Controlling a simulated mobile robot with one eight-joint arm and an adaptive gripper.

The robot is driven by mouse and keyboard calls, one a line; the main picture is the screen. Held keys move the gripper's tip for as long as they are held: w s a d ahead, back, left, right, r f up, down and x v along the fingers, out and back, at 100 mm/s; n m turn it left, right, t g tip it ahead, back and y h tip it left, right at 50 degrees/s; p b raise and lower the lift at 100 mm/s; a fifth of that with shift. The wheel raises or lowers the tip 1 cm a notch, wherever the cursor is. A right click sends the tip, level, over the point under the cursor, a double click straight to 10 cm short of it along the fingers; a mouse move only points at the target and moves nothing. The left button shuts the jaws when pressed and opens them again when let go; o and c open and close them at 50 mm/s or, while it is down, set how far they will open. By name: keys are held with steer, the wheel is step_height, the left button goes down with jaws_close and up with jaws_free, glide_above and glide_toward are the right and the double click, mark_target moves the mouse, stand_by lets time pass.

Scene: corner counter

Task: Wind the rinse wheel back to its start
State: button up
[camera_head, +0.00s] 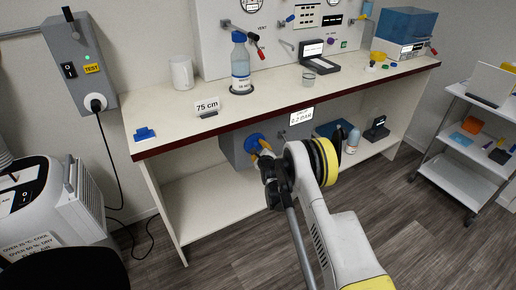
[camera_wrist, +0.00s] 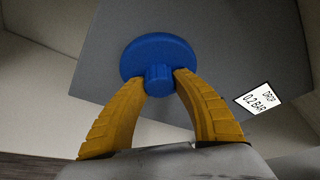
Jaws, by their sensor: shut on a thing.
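The blue wheel (camera_head: 254,142) is mounted on the front of a grey box (camera_head: 238,158) under the counter. In the wrist view the blue wheel (camera_wrist: 158,55) is a round disc with a smaller ridged hub facing me. My gripper (camera_head: 262,152) reaches the wheel from the front. In the wrist view the two yellow fingers of my gripper (camera_wrist: 158,76) are closed on either side of the hub. No start mark or angle scale on the wheel is visible to me.
A label reading "DROP 0.2 BAR" (camera_wrist: 258,98) is on the grey box right of the wheel. The counter edge (camera_head: 290,107) overhangs the box. Bottles and a dark device (camera_head: 377,130) stand on the shelf to the right. The shelf's left part (camera_head: 195,205) is clear.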

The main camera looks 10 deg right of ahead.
steer(key=shift+n+t+h, duration=0.4)
steer(key=shift+n, duration=0.6)
steer(key=o, duration=1.2)
steer(key=s+r, duration=0.1)
steer(key=s, duration=0.6)
steer(key=shift+s+a+r, duration=0.15)
steer(key=shift+s, duration=0.05)
